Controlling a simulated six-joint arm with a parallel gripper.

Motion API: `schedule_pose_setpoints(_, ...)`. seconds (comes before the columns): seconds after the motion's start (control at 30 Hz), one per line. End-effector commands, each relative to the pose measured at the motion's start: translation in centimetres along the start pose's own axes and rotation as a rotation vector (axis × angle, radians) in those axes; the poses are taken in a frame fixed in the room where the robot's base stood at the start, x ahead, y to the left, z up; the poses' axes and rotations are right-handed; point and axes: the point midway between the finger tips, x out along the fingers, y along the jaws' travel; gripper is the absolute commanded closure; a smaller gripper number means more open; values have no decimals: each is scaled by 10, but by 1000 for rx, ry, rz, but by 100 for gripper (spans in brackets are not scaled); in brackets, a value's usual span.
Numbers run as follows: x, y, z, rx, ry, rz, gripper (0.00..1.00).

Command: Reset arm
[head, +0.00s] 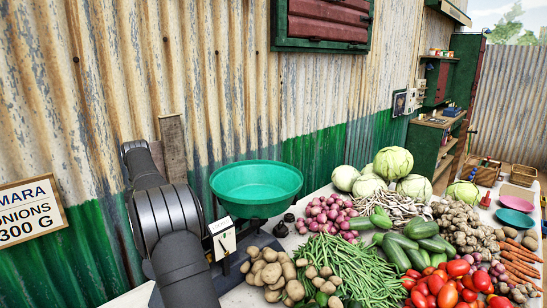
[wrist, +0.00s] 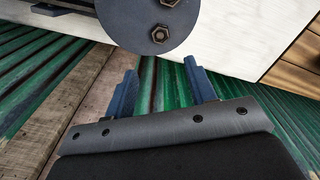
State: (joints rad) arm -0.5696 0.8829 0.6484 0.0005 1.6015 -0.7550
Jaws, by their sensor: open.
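In the wrist view my gripper (wrist: 163,88) is open, with its two blue fingers apart and nothing between them. Green corrugated wall (wrist: 160,105) shows beyond the fingers. A dark round plate with bolts (wrist: 150,18) is at the top of that view. In the head view my dark arm stands at the left, beside the balance, and my gripper is not visible there. The balance has a green pan (head: 256,184) that looks empty, and a white dial box (head: 222,240) below it.
Potatoes (head: 268,274), green beans (head: 345,270), red onions (head: 327,214), tomatoes (head: 445,287), cucumbers (head: 405,245) and cabbages (head: 393,164) crowd the table. Small dark weights (head: 281,229) stand beside the balance. The corrugated wall (head: 225,90) rises close behind.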

Motion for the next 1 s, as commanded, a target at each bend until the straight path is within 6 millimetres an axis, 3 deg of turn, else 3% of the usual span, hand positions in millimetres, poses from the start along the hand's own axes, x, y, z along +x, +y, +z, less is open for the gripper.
schedule_pose_setpoints(0.03,19,-1,1,0,-10,-10,49)
schedule_pose_setpoints(0.57,126,-2,2,0,-9,-8,49)
schedule_pose_setpoints(0.77,82,-1,1,0,-3,-3,49)
schedule_pose_setpoints(1.0,56,10,41,3,-4,-4,49)
